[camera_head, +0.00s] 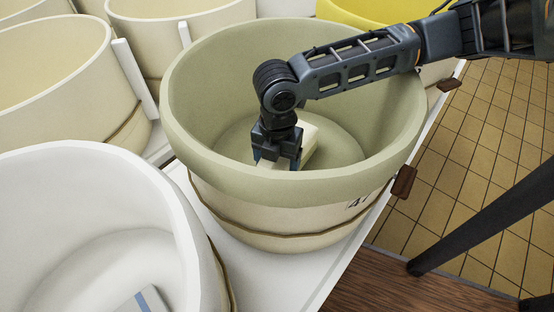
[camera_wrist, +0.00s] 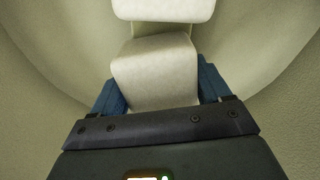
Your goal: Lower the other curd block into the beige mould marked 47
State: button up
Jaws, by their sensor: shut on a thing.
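The beige mould (camera_head: 300,187), with a partly hidden number starting with 4 on its front, stands in the middle of the head view. My gripper (camera_head: 278,163) reaches down inside it, pointing downward. In the wrist view its blue fingers are shut on a pale curd block (camera_wrist: 155,75). A second pale block (camera_wrist: 165,9) lies just beyond it at the top of that view. In the head view a pale block (camera_head: 308,145) shows behind my gripper; I cannot tell which of the two it is. Whether the held block touches the mould floor is hidden.
A white mould (camera_head: 95,165) at front left holds an object with a blue stripe (camera_head: 145,299). More cream moulds (camera_head: 50,65) stand behind and left, and a yellow one (camera_head: 370,10) at the back. A white ledge (camera_head: 270,285) carries them. Tiled floor (camera_head: 480,130) lies right.

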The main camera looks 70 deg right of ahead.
jog(key=o, duration=1.3)
jog(key=shift+f, duration=0.1)
jog(key=shift+r+p, duration=0.85)
jog(key=shift+r, duration=3.1)
